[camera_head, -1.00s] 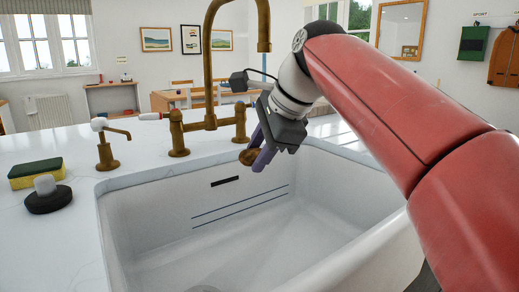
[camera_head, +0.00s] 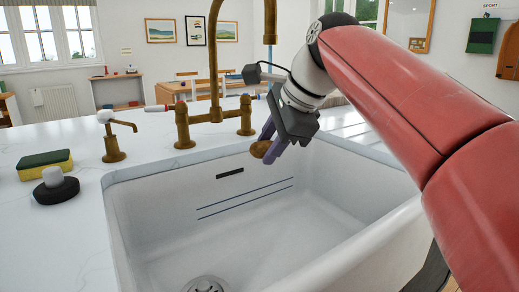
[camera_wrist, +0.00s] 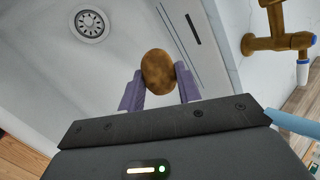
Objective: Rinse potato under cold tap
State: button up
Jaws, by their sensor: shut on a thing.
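The brown potato (camera_head: 260,149) is between the purple fingers of my gripper (camera_head: 271,141), above the right back part of the white sink (camera_head: 140,235). In the wrist view the potato (camera_wrist: 158,71) sits between both fingertips of my gripper (camera_wrist: 160,76), with the sink floor below it. The brass tap (camera_head: 214,90) stands behind the sink. Its spout outlet (camera_head: 270,36) hangs above and a little behind the potato in the picture. The tap has a red-ended handle (camera_head: 156,108) on the left and a blue-ended handle (camera_wrist: 302,72) in the wrist view.
The drain (camera_head: 205,285) is at the sink's front. A brass soap dispenser (camera_head: 112,145), a yellow and green sponge (camera_head: 45,165) and a dark round-based brush (camera_head: 56,186) stand on the white counter (camera_head: 50,245) at left. The sink basin is empty.

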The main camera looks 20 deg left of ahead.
jog(key=shift+s+a, duration=0.2)
jog(key=shift+a, duration=0.3)
jog(key=shift+w+d, duration=0.1)
jog(key=shift+d, duration=0.1)
jog(key=shift+w+d, duration=0.1)
jog(key=shift+d, duration=0.3)
jog(key=s+d+b, duration=0.2)
jog(key=s, duration=0.5)
jog(key=shift+s+d, duration=0.3)
dwell(1.4)
